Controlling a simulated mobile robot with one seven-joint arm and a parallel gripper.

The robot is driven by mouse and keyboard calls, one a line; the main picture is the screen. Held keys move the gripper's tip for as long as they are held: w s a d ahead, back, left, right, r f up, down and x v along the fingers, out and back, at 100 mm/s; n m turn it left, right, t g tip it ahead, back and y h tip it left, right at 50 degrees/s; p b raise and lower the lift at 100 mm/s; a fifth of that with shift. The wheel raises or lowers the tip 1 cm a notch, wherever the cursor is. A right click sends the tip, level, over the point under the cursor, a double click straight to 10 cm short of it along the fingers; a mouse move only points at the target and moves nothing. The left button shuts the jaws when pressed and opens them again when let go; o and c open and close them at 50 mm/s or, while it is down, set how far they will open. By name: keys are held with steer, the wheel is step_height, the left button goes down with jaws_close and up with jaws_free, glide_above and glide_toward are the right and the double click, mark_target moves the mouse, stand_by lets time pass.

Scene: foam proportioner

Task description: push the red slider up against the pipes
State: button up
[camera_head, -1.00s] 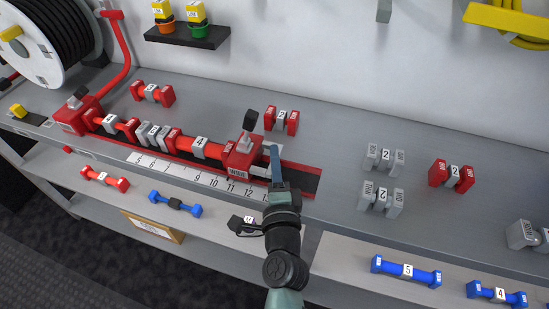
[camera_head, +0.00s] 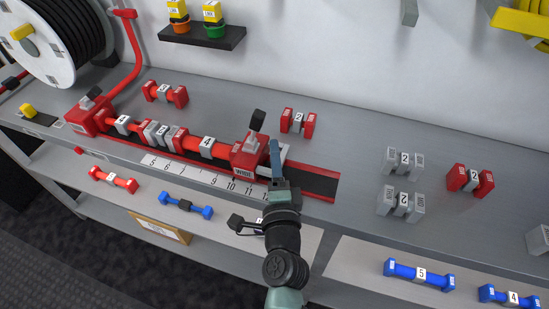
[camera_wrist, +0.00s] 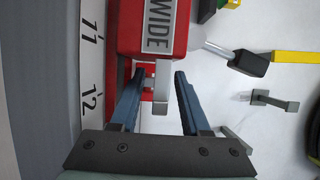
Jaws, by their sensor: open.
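The red slider (camera_head: 250,157), a block marked WIDE with a black-knobbed lever, sits on the dark track on the bench. It also shows at the top of the wrist view (camera_wrist: 150,30). To its left a row of red and grey pipes, including one marked 4 (camera_head: 207,147), runs to a red end block (camera_head: 88,117). The slider and this pipe show no clear gap. My gripper (camera_wrist: 160,74) is open, its blue fingers on either side of a grey stub on the slider. In the head view, my gripper (camera_head: 275,150) is at the slider's right side.
A white number scale (camera_head: 200,176) runs along the track's front. Bare dark track (camera_head: 318,183) lies right of the slider. A red-ended coupling (camera_head: 298,122) stands behind, and grey couplings (camera_head: 402,162) stand to the right. Lower shelves hold blue pieces (camera_head: 420,273).

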steer(key=shift+s, duration=0.15)
steer(key=s+d+b, duration=0.1)
steer(key=s+b, duration=0.2)
steer(key=s, duration=0.9)
steer(key=shift+s, duration=0.35)
